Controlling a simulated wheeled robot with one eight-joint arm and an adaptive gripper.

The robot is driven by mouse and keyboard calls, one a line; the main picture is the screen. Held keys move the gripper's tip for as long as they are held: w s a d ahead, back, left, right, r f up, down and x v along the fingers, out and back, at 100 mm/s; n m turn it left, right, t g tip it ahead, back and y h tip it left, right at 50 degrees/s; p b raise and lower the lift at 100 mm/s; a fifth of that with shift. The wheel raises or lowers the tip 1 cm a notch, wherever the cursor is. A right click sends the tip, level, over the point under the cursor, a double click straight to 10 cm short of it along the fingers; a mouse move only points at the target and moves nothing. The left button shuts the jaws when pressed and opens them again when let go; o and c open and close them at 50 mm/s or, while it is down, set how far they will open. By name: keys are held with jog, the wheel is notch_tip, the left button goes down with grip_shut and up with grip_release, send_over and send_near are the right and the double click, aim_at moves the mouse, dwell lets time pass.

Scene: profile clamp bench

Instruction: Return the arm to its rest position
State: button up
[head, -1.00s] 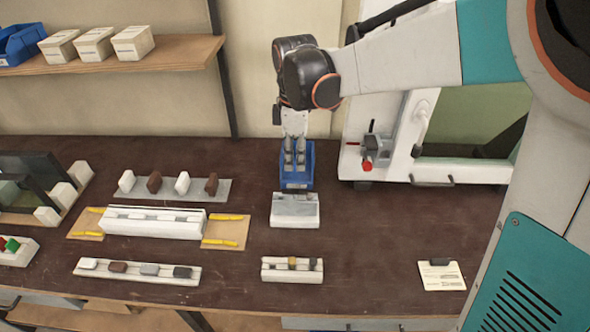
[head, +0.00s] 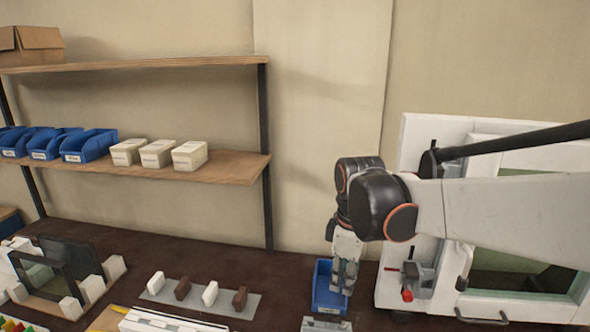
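My gripper (head: 343,275) points down at the right of the bench, in front of the blue bin (head: 330,298) or over it. Its fingers are small in this view, and I cannot tell whether they are open or shut. My arm reaches in from the right edge, bent at the dark wrist joint. I see nothing clearly held.
A white window frame (head: 455,130) with a grey clamp and red knob (head: 407,295) stands right of my gripper. A grey plate (head: 225,303) with white and brown pieces lies to the left. A wooden shelf (head: 235,170) holds blue bins and white boxes.

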jog(key=s+d+m+t, duration=0.3)
jog(key=s+m, duration=0.3)
jog(key=s, duration=0.2)
jog(key=s+d+m+t+b, duration=0.1)
jog(key=s+d+m+t, duration=0.1)
jog(key=s+d+m, duration=0.3)
jog(key=shift+s+d+f+m+t, duration=0.4)
jog(key=shift+s+m, duration=0.8)
jog(key=shift+s, duration=0.45)
